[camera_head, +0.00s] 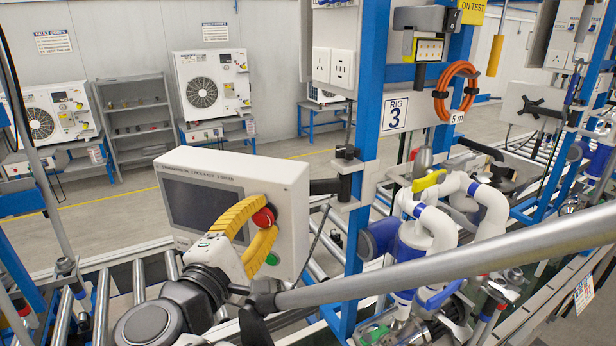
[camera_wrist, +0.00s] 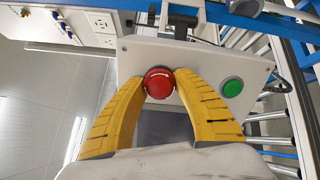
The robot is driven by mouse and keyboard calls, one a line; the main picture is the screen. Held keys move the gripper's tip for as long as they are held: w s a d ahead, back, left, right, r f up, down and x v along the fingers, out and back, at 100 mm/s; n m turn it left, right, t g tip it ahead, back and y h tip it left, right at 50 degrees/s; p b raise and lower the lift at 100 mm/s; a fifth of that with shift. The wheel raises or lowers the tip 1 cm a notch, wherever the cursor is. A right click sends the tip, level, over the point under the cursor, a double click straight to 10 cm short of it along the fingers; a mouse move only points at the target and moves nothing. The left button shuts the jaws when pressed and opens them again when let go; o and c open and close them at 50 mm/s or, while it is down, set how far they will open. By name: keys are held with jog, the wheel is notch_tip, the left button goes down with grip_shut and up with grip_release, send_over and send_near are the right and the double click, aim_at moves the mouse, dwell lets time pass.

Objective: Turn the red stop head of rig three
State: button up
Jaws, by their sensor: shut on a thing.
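The red stop head (camera_head: 263,217) sits on the front of a white control box (camera_head: 285,188) on the blue rig frame. A sign reading RIG 3 (camera_head: 394,113) hangs on that frame. My gripper (camera_head: 257,222) has yellow fingers, one above and one below the red head in the head view. In the wrist view the red stop head (camera_wrist: 158,83) lies between the fingertips of my gripper (camera_wrist: 159,80), which are shut on its two sides. A green button (camera_wrist: 232,87) is on the same panel; it also shows in the head view (camera_head: 272,259), below the fingers.
A dark screen (camera_head: 203,208) fills the left of the box. A blue post (camera_head: 365,160) stands right of it. White pipes and a blue-and-white pump (camera_head: 412,240) are farther right. A long grey bar (camera_head: 450,260) crosses the foreground. Rollers (camera_head: 102,300) lie below left.

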jog(key=o, duration=1.2)
jog(key=shift+s+a, duration=0.1)
jog(key=v, duration=1.2)
jog(key=shift+r, duration=0.1)
